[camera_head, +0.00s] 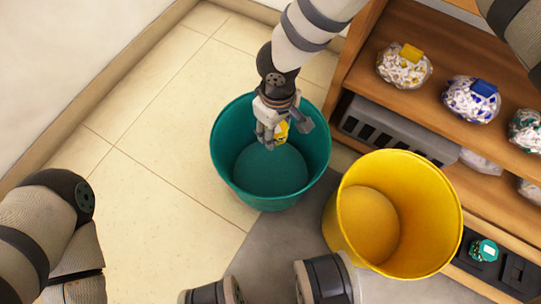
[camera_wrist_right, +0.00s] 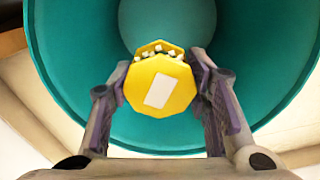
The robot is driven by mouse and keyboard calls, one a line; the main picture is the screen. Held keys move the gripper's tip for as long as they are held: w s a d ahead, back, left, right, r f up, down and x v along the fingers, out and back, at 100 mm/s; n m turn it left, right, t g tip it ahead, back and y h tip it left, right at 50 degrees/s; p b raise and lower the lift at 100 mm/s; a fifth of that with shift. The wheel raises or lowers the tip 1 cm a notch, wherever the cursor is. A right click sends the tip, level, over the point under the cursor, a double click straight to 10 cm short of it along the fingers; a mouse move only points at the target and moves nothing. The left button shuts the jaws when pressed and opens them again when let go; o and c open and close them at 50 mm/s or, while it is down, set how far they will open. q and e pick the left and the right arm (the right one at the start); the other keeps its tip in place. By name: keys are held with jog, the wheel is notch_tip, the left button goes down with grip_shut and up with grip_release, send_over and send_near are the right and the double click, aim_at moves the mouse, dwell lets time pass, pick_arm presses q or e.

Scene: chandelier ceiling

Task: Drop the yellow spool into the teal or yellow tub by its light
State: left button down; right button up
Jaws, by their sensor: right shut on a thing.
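The yellow spool (camera_wrist_right: 145,98), with a white label on its face, is held between the fingers of my right gripper (camera_wrist_right: 160,90) in the wrist view. In the head view the right gripper (camera_head: 270,133) hangs over the teal tub (camera_head: 222,150), and a bit of the yellow spool (camera_head: 282,131) shows between its fingers. The teal tub (camera_wrist_right: 75,100) opens behind the spool in the wrist view and looks empty. The yellow tub (camera_head: 440,215) stands to its right and looks empty. I cannot make out a signal light. My left gripper is not visible.
A wooden shelf (camera_head: 425,90) stands at the right, holding several bags of spools (camera_head: 404,66) in different colours. A grey box (camera_head: 395,133) sits on a lower shelf behind the tubs. A black tray (camera_head: 510,268) holds a teal item. Tiled floor at left is clear.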

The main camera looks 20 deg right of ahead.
jog(key=o, duration=1.3)
jog(key=shift+c, duration=0.2)
jog(key=shift+r, duration=0.1)
notch_tip(320, 180, up, 12)
